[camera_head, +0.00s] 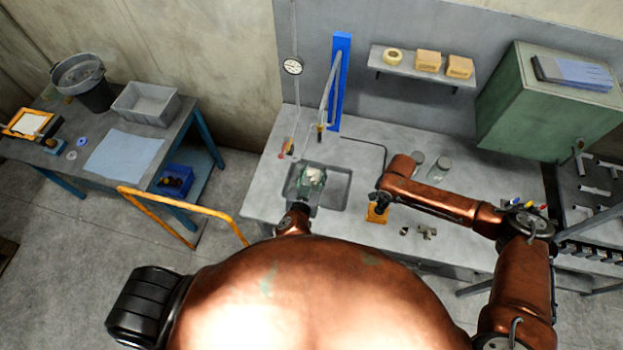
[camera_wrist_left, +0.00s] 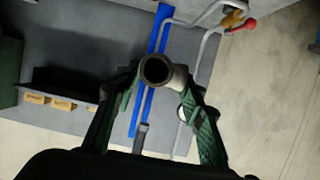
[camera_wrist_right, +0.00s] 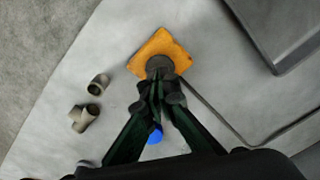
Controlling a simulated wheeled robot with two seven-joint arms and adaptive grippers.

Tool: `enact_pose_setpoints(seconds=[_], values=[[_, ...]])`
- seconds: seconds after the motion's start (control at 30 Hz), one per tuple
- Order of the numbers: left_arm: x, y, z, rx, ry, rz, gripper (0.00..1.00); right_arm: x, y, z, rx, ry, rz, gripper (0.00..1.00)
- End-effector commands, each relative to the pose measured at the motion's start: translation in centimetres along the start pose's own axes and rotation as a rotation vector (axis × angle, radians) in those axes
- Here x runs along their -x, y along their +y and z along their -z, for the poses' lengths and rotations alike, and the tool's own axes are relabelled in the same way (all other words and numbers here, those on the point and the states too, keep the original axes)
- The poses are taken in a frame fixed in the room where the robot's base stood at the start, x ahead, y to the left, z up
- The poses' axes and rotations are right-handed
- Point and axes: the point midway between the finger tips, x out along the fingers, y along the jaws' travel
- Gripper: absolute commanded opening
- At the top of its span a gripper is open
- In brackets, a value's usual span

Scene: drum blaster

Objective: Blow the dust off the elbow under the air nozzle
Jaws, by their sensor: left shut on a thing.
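My left gripper (camera_head: 310,180) is shut on the elbow (camera_wrist_left: 158,70), a grey pipe piece with its round open end facing the left wrist camera. In the head view the elbow (camera_head: 314,174) looks pale and is held over the recessed basin (camera_head: 338,195). The air nozzle (camera_head: 319,127) hangs from a hose beside a blue post, above and behind the elbow in the picture. My right gripper (camera_wrist_right: 160,92) is shut, its fingertips together at a dark round button on an orange block (camera_wrist_right: 150,48). Contact with the button is unclear. The block also shows in the head view (camera_head: 377,213).
Loose pipe fittings (camera_wrist_right: 92,102) lie beside the orange block. Glass jars (camera_head: 438,168) stand behind my right arm. A red-handled valve (camera_head: 283,155) is left of the basin. A green cabinet (camera_head: 545,100) and a shelf (camera_head: 425,67) are at the back.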

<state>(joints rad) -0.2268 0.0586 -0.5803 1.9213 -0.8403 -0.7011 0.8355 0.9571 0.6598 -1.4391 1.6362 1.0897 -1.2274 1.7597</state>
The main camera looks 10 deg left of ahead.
Motion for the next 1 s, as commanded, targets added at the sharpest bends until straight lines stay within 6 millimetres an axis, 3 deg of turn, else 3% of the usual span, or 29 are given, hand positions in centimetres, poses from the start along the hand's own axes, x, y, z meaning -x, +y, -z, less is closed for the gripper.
enact_pose_setpoints(seconds=[0.7,1.0], values=[[-6.3,0.0,2.6,0.001,0.003,0.000,0.07,0.0,0.0,0.0,0.000,0.000,0.000,0.00],[-7.5,0.0,3.0,0.001,0.002,-0.001,0.07,0.0,0.0,0.0,0.000,0.000,0.000,0.00]])
